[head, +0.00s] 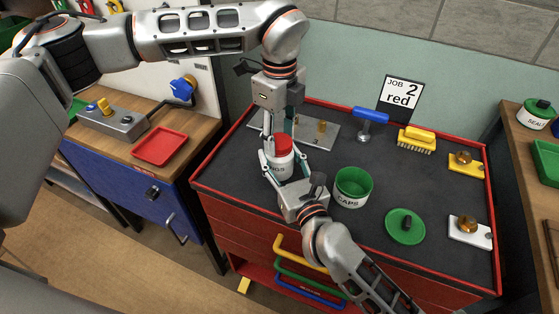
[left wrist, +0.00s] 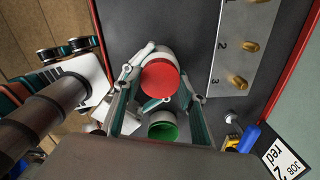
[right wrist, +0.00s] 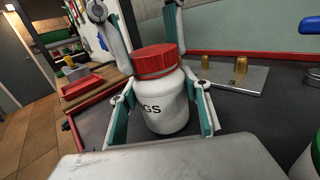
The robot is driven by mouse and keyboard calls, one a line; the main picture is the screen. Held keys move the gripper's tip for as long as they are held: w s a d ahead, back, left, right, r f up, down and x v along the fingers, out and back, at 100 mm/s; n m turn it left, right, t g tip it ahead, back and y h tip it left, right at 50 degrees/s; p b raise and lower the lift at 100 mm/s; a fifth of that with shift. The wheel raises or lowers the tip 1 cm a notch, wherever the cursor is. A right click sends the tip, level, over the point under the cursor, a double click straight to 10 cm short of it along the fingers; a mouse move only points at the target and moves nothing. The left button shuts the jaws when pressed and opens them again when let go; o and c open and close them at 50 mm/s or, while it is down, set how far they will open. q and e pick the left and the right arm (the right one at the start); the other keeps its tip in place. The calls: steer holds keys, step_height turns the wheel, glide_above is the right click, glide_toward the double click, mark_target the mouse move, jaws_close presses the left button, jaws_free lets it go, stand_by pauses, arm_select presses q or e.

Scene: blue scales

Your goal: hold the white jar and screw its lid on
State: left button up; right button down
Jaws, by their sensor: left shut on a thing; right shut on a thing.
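The white jar (head: 279,167) stands upright on the dark bench top, and part of its lettering shows in the right wrist view (right wrist: 168,112). The red lid (head: 284,146) sits on its mouth with no clear gap in the right wrist view (right wrist: 154,61). My left gripper (head: 283,138) comes from above and is shut on the red lid, which fills the left wrist view's middle (left wrist: 160,78). My right gripper (head: 281,166) comes from the front and is shut around the jar's body, a finger on each side. The thread is hidden under the lid.
A green-rimmed CAPS tub (head: 352,201) stands close right of my right gripper. A green lid (head: 405,226) lies further right. Behind the jar is a metal plate (right wrist: 232,77) with brass pegs. A blue-handled tool (head: 370,115), yellow brush (head: 416,140) and "JOB 2 red" sign (head: 401,94) stand behind.

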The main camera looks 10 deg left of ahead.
arm_select(q)
steer(key=m, duration=0.3)
steer(key=shift+m, duration=0.4)
steer(key=m, duration=0.5)
steer(key=shift+m, duration=0.3)
steer(key=m, duration=0.3)
steer(key=shift+m, duration=0.3)
steer(key=m, duration=0.3)
steer(key=shift+m, duration=0.3)
steer(key=m, duration=0.8)
steer(key=shift+m, duration=0.4)
steer(key=m, duration=0.3)
steer(key=shift+m, duration=0.3)
steer(key=m, duration=0.3)
steer(key=shift+f+m, duration=0.1)
steer(key=shift+m, duration=0.2)
steer(key=o, duration=1.2)
steer(key=shift+o, duration=0.2)
